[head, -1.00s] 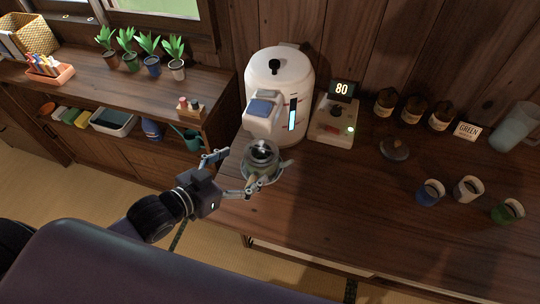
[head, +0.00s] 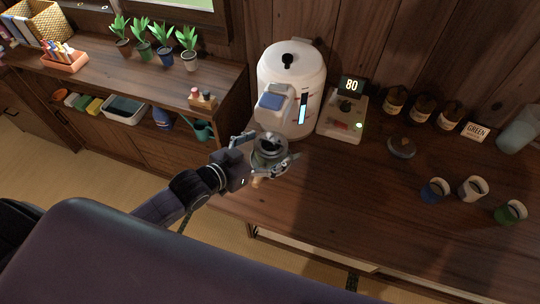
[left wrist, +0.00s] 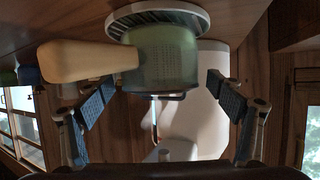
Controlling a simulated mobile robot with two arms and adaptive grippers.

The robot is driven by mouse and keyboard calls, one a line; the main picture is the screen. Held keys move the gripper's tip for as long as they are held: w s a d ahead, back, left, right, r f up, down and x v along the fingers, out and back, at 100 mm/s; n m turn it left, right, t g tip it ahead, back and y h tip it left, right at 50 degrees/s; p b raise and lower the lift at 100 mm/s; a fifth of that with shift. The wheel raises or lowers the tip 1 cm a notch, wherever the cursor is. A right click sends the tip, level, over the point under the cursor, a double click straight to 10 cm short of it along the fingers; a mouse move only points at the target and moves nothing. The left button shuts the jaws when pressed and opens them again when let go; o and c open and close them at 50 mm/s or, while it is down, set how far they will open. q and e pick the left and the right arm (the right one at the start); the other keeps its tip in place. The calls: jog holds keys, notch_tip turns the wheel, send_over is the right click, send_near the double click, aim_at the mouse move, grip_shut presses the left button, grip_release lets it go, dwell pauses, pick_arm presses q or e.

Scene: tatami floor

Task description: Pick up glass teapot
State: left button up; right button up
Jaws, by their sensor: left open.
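The glass teapot (head: 270,146) stands at the left end of the wooden counter, in front of the white water boiler and under its spout. In the left wrist view the teapot (left wrist: 165,65) shows upside down, with greenish contents and a pale wooden handle (left wrist: 85,62) pointing left. It stands on a round ribbed plate (left wrist: 185,14). My left gripper (head: 268,150) is open, with one finger on each side of the teapot. In the left wrist view its blue-padded fingers (left wrist: 160,88) show gaps to the teapot body. My right gripper is out of view.
The white boiler (head: 291,75) rises just behind the teapot. A scale-like device (head: 343,118) with an "80" display (head: 351,86) stands right of it. A dark round lid-like piece (head: 402,147) and several cups (head: 472,189) are farther right. The counter's front middle is clear.

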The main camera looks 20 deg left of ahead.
pick_arm(q)
jog(key=c, duration=1.7)
jog(key=shift+r, duration=0.15)
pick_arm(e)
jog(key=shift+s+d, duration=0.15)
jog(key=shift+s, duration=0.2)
pick_arm(q)
jog(key=shift+r, duration=0.1)
jog(key=shift+r, duration=0.65)
notch_tip(320, 180, up, 2)
jog(key=shift+r+b, duration=0.1)
jog(key=shift+b, duration=0.2)
jog(key=shift+s+a+b, duration=0.4)
jog(key=shift+s+a, duration=0.85)
jog(key=shift+s, duration=1.45)
jog(key=shift+s+a+b, duration=0.45)
jog(key=shift+s+a, duration=0.75)
jog(key=shift+s, duration=1.5)
jog(key=shift+s+a+b, duration=0.4)
jog(key=shift+s+a, duration=0.85)
jog(key=shift+s, duration=1.45)
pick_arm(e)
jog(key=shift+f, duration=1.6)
